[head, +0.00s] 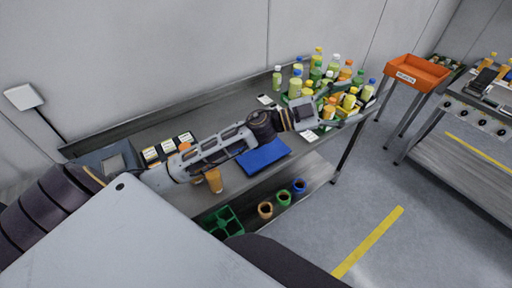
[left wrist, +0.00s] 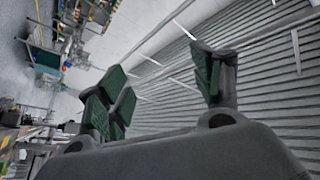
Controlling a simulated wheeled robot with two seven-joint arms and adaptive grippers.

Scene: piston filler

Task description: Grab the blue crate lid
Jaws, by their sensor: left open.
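The blue crate lid (head: 263,155) looks like a flat blue panel. It lies at the front edge of the grey table, just below my left forearm in the head view. My left arm reaches over the table past the lid. My left gripper (head: 328,95) is at the crowd of bottles, up and right of the lid, and partly blends with them. In the left wrist view my left gripper (left wrist: 158,70) has its green-padded fingers spread wide with nothing between them. The lid does not show in that view. My right gripper is not in view.
Several bottles (head: 296,84) crowd the table's right end. Orange cups (head: 214,181) and small labelled boxes (head: 150,154) stand left of the lid. A green crate (head: 222,222) and ring-shaped items (head: 265,210) are on the lower shelf. An orange bin (head: 418,72) stands farther right.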

